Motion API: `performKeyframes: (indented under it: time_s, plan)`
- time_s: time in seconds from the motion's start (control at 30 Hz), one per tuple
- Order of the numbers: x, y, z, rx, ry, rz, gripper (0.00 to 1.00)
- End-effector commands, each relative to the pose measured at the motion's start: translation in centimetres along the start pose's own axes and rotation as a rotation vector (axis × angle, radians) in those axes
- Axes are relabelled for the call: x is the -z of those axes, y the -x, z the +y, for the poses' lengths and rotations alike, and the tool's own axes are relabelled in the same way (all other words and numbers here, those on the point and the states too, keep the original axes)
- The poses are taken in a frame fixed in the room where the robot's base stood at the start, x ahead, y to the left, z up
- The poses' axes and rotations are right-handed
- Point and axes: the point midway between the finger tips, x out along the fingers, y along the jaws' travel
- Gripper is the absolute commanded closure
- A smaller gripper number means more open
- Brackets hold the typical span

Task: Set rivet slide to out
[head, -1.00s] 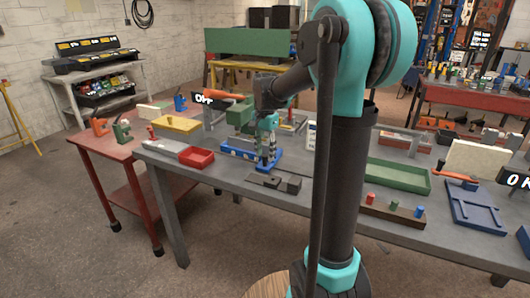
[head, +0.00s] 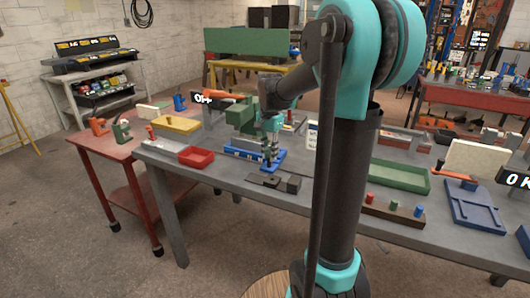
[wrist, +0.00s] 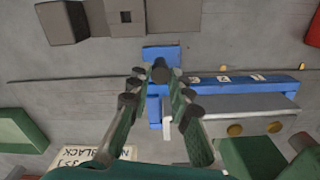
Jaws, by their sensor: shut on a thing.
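The blue slide fixture (head: 238,153) stands on the grey bench, with small white marks along its bar; it also shows in the wrist view (wrist: 240,84). A blue end piece (wrist: 161,53) sticks out across the bar. A small dark knob (wrist: 159,73) stands on it, between the fingertips. My gripper (head: 270,158) points down at the right end of the fixture. In the wrist view my gripper (wrist: 160,80) has its two fingers on either side of the knob, shut on it. The fingers hide part of the blue piece below.
Dark grey blocks (head: 273,181) lie at the bench's front edge. A red tray (head: 196,157) is to the left, and a green tray (head: 400,175) and a peg block (head: 393,209) are to the right. A black-lettered card (wrist: 90,156) lies near the fixture.

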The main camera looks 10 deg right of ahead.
Motion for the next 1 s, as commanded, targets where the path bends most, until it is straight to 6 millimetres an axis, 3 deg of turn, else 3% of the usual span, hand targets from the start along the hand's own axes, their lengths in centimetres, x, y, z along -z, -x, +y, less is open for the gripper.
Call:
performKeyframes:
  time_s: [0.7,1.0]
  plan:
    - [4.7,0.0,17.8,-0.001,-0.007,0.000,1.00]
    - [6.1,0.0,22.8,-0.001,-0.005,0.000,1.00]
